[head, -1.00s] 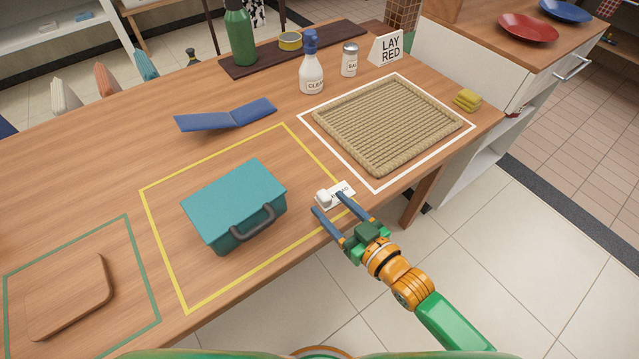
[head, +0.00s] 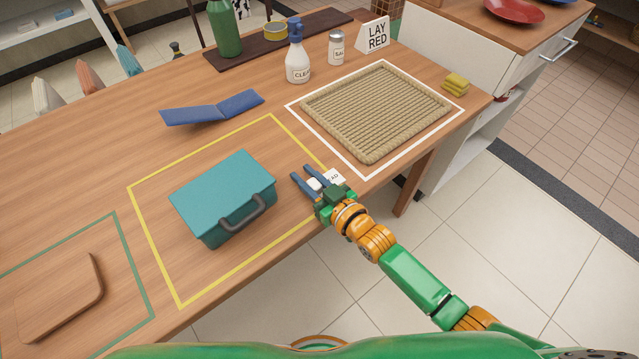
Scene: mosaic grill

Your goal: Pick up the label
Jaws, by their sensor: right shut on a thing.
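The label is a small white card (head: 334,177) with dark printed letters, partly hidden by my right gripper. A small white knob or block (head: 314,184) is on it, between the fingers. My right gripper (head: 305,178) has its two blue fingers either side of this white block and is shut on it. The label is at or just above the table, between the yellow outline and the woven mat; I cannot tell if it touches the wood. My left gripper is not in view.
A teal box with a handle (head: 222,195) stands inside the yellow outline, left of the gripper. A woven mat (head: 376,108) lies in the white outline behind.

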